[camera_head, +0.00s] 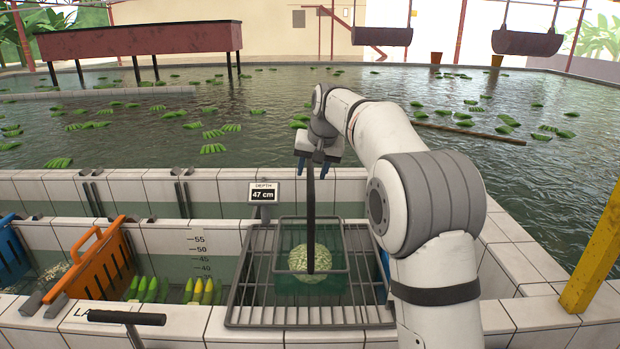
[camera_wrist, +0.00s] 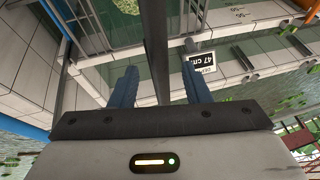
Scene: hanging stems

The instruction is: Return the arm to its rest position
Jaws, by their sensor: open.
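My gripper (camera_head: 314,166) hangs at the end of my white arm, above the tiled tank wall and the metal grate. In the wrist view its two blue fingers (camera_wrist: 160,72) stand apart with a gap between them.
A yellow post (camera_head: 597,250) stands at right. Open water with floating green bunches lies beyond.

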